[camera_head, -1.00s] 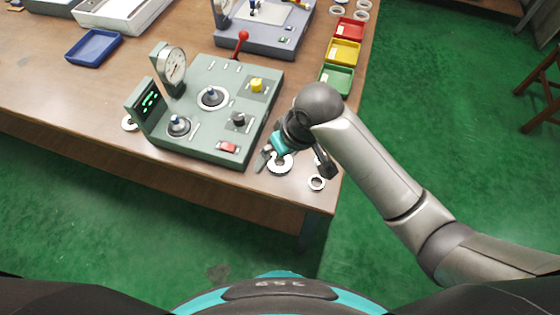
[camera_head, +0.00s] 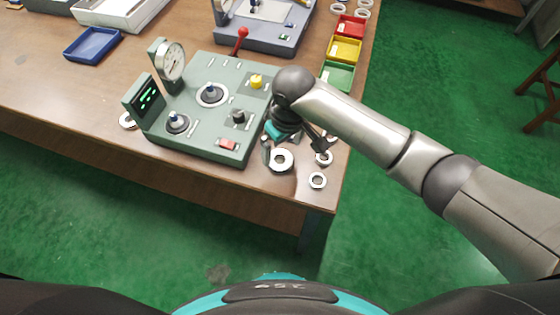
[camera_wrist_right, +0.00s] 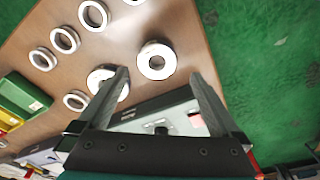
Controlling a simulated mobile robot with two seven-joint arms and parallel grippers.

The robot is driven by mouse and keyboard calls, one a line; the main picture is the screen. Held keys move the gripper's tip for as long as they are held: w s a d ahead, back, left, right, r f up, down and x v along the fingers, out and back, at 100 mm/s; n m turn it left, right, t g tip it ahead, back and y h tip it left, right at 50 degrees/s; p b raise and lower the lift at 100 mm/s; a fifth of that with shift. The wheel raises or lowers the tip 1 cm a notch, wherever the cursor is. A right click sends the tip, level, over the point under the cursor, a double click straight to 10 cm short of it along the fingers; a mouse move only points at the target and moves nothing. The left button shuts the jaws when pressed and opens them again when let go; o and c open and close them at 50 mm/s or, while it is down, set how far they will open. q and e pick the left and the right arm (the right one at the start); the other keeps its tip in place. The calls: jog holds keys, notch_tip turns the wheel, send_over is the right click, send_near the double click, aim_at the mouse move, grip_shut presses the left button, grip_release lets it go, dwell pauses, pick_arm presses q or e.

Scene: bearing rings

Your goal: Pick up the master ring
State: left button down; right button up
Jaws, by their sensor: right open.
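Several pale metal rings lie flat on the table's near right corner; none is clearly marked as the master ring. A wide-banded ring (camera_head: 280,160) lies just in front of the green bench unit; it appears to be the ring (camera_wrist_right: 157,61) between the fingertips in the right wrist view. A second wide ring (camera_wrist_right: 98,77) is partly covered by one finger. My right gripper (camera_head: 293,147) is open and empty above the rings; its spread fingers (camera_wrist_right: 159,74) show in the wrist view. My left gripper is not in view.
The green bench unit (camera_head: 205,128) with dial gauge (camera_head: 172,63) stands left of my right gripper. Thinner rings (camera_head: 317,180) lie near the table edge. Green (camera_head: 337,76), yellow (camera_head: 345,49) and red (camera_head: 349,26) trays line the right side.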

aim_at(279, 162)
jog(key=shift+w+a+f+b, duration=0.1)
jog(key=shift+w+f+b, duration=0.15)
jog(key=shift+f, duration=0.8)
jog(key=shift+w+a+f+b, duration=0.15)
jog(key=shift+f+b, duration=0.25)
jog(key=shift+f, duration=0.7)
jog(key=shift+w+d+f+b, duration=0.1)
jog(key=shift+w+f+b, duration=0.2)
jog(key=shift+f, duration=0.75)
jog(key=shift+c, duration=0.2)
jog(key=shift+a, duration=0.1)
grip_shut()
